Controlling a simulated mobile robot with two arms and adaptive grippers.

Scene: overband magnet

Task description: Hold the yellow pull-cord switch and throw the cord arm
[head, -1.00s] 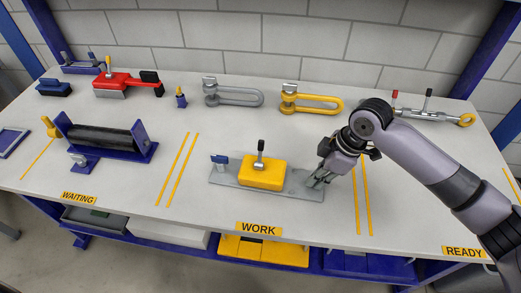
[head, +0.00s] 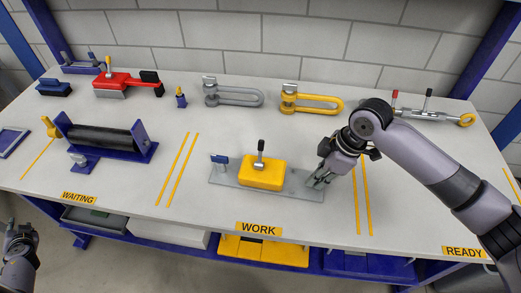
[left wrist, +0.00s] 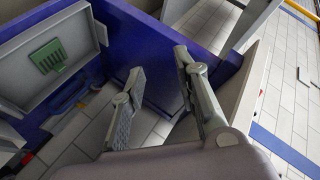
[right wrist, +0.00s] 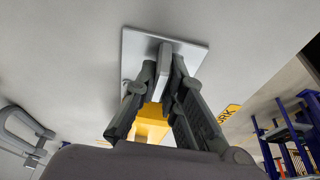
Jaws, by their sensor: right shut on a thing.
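The yellow pull-cord switch (head: 262,173) sits on a grey base plate (head: 222,177) in the WORK area. An upright lever with a dark grip (head: 261,147) stands on it, and a small blue piece (head: 219,159) is at the plate's left end. My right gripper (head: 317,180) is at the plate's right end. In the right wrist view it (right wrist: 164,66) is shut on a grey upright tab of the plate (right wrist: 194,52); the yellow body (right wrist: 152,122) is partly hidden behind the fingers. My left gripper (head: 20,232) is low at the left, off the table, its fingers (left wrist: 160,66) apart and empty.
Grey (head: 232,97) and yellow (head: 310,103) shackles, a red tool (head: 119,82) and a turnbuckle (head: 432,115) lie along the back. A black roller in a blue frame (head: 105,139) stands at the left. The table's front edge and shelf lie near my left gripper.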

